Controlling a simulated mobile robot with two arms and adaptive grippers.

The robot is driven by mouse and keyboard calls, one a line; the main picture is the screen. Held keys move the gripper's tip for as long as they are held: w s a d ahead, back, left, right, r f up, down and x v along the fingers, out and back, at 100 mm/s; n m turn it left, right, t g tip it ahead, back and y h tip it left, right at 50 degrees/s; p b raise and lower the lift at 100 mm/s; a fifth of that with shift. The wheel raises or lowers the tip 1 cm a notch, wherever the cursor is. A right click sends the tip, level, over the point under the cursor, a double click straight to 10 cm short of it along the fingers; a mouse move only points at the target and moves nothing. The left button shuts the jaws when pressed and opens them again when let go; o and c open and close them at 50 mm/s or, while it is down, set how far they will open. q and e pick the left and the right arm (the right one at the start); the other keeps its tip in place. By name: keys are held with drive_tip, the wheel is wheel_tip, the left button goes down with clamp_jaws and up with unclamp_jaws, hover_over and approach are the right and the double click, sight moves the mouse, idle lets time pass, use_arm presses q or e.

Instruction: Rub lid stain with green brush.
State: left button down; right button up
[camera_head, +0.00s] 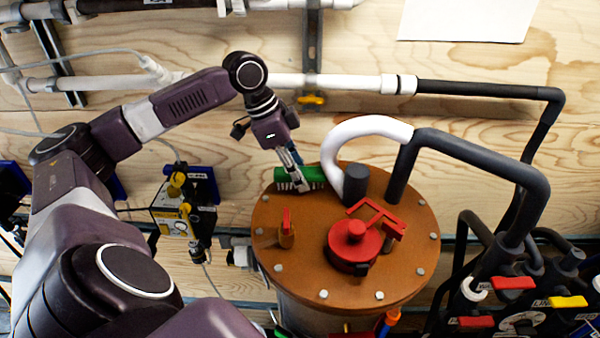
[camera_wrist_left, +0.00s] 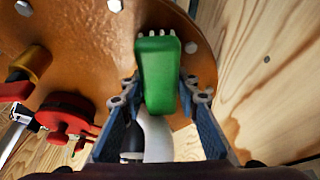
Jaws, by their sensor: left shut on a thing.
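The orange-brown round lid (camera_head: 300,272) tops a tank in the middle of the head view, with bolts around its rim. My left gripper (camera_head: 294,172) is shut on the green brush (camera_head: 313,174) at the lid's back left edge. The brush's pale bristles point down at the lid; I cannot tell if they touch it. In the left wrist view the green brush (camera_wrist_left: 158,72) sits between the two fingers (camera_wrist_left: 158,100), over the lid (camera_wrist_left: 85,50). No distinct stain shows on the lid; it may be hidden under the brush. My right gripper is not in view.
A red valve cap (camera_head: 354,245) and a small red-handled valve (camera_head: 287,232) stand on the lid. A white hose (camera_head: 366,127) and dark pipe (camera_head: 480,160) rise close right of the brush. A yellow-and-black box (camera_head: 178,215) is left of the tank. The plywood wall is behind.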

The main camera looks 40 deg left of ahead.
use_arm(q)
drive_tip(key=shift+r, duration=2.5)
drive_tip(key=shift+r, duration=1.5)
